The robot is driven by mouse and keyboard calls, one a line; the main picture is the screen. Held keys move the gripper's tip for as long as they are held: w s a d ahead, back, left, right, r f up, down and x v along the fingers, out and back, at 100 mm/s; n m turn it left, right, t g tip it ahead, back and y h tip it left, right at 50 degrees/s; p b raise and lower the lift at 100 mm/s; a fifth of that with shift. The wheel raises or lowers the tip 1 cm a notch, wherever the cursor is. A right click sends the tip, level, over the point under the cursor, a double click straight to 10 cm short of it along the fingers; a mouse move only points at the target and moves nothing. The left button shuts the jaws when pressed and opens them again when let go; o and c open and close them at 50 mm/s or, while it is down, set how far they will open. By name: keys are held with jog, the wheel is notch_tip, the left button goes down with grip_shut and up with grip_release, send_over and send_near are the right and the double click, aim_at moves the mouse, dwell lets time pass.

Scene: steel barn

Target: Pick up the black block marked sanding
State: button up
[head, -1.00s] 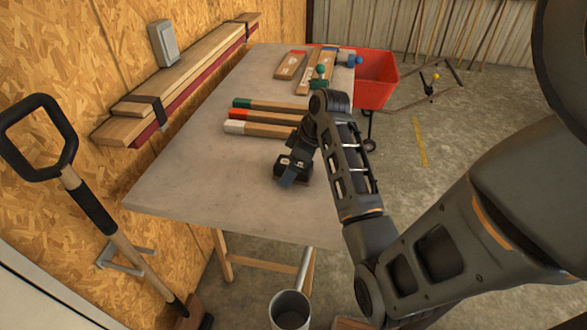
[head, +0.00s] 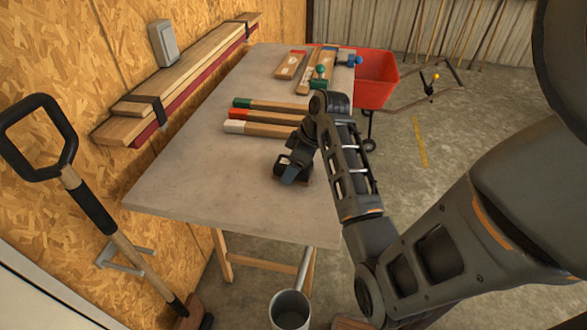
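My gripper (head: 290,172) is low over the near right part of the grey table, pointing down to the left. A small black shape with a whitish mark, which looks like the black block (head: 282,162), shows at the fingers' far left side. Most of it is hidden behind the gripper, and I cannot read any lettering. A bit of brown shows just right of the fingers, close to the table top. The fingers overlap the block in this view. I cannot tell whether they are open or closed on it.
Wooden bars with green, red and white ends (head: 250,116) lie on the table (head: 190,175) beyond my gripper. More wooden pieces (head: 290,65) lie at the far end. A red wheelbarrow (head: 376,80) stands behind. The table's left and near parts are clear.

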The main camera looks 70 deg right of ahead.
jog(key=shift+r, duration=0.15)
notch_tip(320, 180, up, 4)
jog(key=shift+r+b, duration=0.1)
jog(key=shift+b, duration=0.3)
jog(key=shift+s+d+r+p, duration=0.15)
jog(key=shift+s+d+r, duration=1)
jog(key=shift+s+d, duration=0.25)
jog(key=shift+s+d+r+p, duration=0.1)
jog(key=shift+s+d+r, duration=1.1)
jog(key=shift+d, duration=0.3)
jog(key=shift+s+d+r+p, duration=0.15)
jog(key=shift+s+d+r, duration=0.95)
jog(key=shift+s+d, duration=0.3)
jog(key=shift+w, duration=0.1)
